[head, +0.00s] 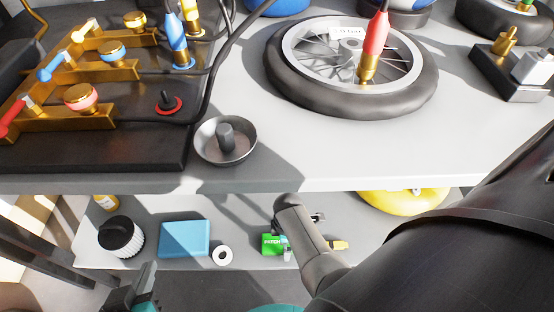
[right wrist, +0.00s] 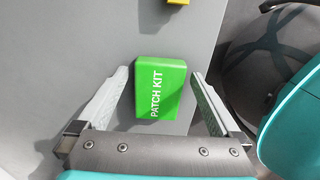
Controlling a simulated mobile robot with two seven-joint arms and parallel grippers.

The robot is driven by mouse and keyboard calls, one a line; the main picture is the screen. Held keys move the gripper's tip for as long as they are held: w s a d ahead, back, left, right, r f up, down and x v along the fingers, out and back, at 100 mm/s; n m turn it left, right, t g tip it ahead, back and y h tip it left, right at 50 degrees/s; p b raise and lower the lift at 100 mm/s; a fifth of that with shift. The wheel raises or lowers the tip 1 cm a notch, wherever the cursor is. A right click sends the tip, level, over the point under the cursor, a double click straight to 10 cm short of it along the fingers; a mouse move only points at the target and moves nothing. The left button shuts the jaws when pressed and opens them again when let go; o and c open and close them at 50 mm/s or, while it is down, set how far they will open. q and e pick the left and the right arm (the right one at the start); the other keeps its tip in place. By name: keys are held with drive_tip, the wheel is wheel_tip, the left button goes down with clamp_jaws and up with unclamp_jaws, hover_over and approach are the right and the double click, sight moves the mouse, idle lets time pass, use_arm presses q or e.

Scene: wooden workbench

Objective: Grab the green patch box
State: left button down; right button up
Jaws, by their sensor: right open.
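The green patch box (head: 269,245) lies on the lower shelf in the head view, partly hidden behind a grey part. In the right wrist view the patch box (right wrist: 160,88), lettered "PATCH KIT", lies on the grey surface. My right gripper (right wrist: 160,75) is open, with one finger on each side of the box and gaps between the fingers and the box. Its palm is below the box in that view. My left gripper (head: 145,285) is at the lower left of the head view, away from the box; its finger opening is not clear.
On the lower shelf are a blue box (head: 184,239), a white ring (head: 222,255), a black-and-white round part (head: 121,236) and a yellow round thing (head: 400,199). The bench top (head: 330,150) above carries a wheel (head: 350,105) and a metal dish (head: 226,153).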

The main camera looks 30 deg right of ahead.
drive_tip(key=c, duration=1.3)
drive_tip(key=shift+o, duration=0.2)
drive_tip(key=shift+r, duration=0.15)
